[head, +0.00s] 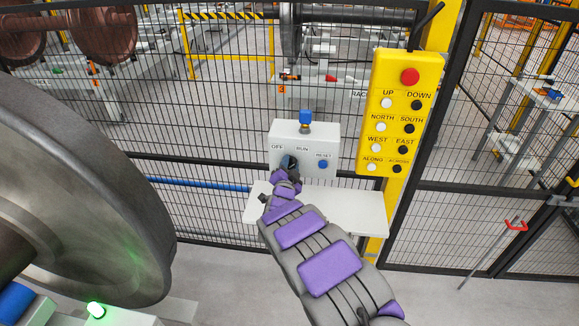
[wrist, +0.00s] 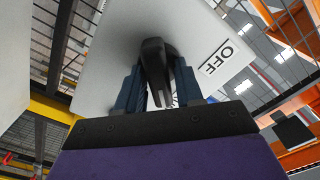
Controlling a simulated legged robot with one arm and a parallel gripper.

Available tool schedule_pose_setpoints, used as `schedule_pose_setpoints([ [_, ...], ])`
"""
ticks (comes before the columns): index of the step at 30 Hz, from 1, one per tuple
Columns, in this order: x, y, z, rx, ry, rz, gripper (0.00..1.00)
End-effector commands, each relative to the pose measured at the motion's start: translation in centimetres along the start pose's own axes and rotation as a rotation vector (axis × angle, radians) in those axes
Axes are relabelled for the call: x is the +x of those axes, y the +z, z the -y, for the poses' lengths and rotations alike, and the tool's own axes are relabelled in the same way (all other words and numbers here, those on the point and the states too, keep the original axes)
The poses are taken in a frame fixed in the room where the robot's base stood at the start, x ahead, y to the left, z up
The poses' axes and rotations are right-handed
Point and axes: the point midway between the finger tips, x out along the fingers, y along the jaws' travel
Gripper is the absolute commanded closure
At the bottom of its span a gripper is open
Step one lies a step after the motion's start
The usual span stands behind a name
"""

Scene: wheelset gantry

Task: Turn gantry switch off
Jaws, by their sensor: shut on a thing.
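The grey-white switch box (head: 315,137) is mounted on the mesh fence, with OFF and RUN printed above a dark rotary switch (head: 289,162). My gripper (head: 288,171) is at this switch, coming from below. In the wrist view, the black switch knob (wrist: 155,65) sits between the two blue fingers of my gripper (wrist: 157,88), which are shut on it. The OFF label (wrist: 219,58) shows to the right of the knob there. The gripper covers much of the switch, and I cannot tell its exact setting.
A yellow pendant (head: 402,110) with a red button hangs to the right. A white shelf (head: 345,212) lies below. A large metal wheel (head: 80,190) fills the left.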

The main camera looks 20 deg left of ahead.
Motion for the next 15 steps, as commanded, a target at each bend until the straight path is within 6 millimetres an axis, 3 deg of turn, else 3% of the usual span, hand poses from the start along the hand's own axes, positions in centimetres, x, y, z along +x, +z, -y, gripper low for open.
schedule_pose_setpoints([
  [15, -0.16, 0.38, 0.10, -0.319, 0.005, 0.015, 0.94],
])
